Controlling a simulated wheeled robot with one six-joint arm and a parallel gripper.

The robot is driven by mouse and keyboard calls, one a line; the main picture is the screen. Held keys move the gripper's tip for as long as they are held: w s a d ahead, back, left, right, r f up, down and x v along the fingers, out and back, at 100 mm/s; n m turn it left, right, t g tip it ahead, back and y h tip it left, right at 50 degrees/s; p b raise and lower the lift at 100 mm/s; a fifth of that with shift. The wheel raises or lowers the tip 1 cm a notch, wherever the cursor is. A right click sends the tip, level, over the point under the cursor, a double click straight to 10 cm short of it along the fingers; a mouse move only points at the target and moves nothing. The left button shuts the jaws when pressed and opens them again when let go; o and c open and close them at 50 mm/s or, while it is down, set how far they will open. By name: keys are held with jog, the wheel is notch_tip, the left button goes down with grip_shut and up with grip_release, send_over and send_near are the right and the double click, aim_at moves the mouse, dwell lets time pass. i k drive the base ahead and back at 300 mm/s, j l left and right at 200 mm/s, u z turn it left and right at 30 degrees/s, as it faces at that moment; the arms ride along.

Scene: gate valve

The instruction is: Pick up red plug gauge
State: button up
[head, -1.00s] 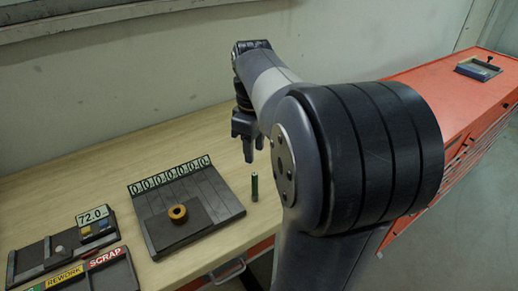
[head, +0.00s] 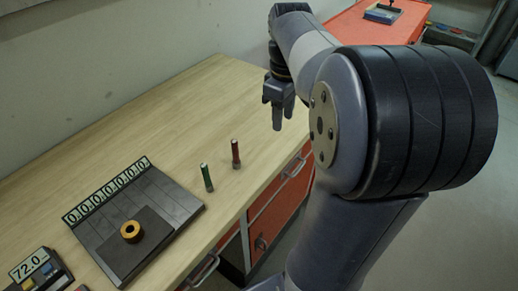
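The red plug gauge (head: 235,154) is a slim dark red cylinder with a pale top. It stands upright on the wooden workbench (head: 150,120), near the front edge. A similar green plug gauge (head: 207,178) stands upright to its left and a little nearer. My gripper (head: 277,122) hangs above and to the right of the red gauge, pointing down and apart from it. Its fingers partly overlap in this view, so their opening cannot be told. I see nothing held in it.
A dark measuring fixture (head: 170,202) with a row of zero digits bears a brass ring (head: 131,231). A display reading 72.0 (head: 32,264) stands at lower left. The bench behind the gauges is clear. A red cabinet (head: 355,35) stands beyond my arm.

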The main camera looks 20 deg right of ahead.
aim_at(235, 163)
jog(key=u, duration=1.3)
jog(key=z, duration=1.35)
jog(key=i+l, duration=0.1)
jog(key=l, duration=0.15)
jog(key=l+z, duration=0.1)
jog(key=i+l, duration=0.05)
jog(key=l, duration=0.05)
